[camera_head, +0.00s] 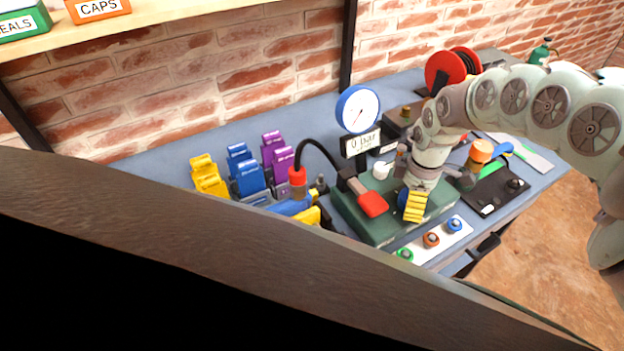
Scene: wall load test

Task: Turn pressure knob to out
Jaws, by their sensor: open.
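The green pump base (375,231) sits on the bench, right of centre. The pressure gauge (358,109), white-faced with a blue rim, stands behind it over a sign reading "0 bar". A red-tipped lever (372,203) and a small white knob (380,170) are on the base. My gripper (418,190) is over the right part of the base, pointing down and open. A blue and yellow ribbed part (414,207) shows right at its end; I cannot tell whether it touches. No label marks the pressure knob, and my gripper hides part of the base.
A white strip (436,240) with coloured fittings lies in front. A black tray (492,195) and a red hose reel (445,70) are at right. A black hose arches left of the base.

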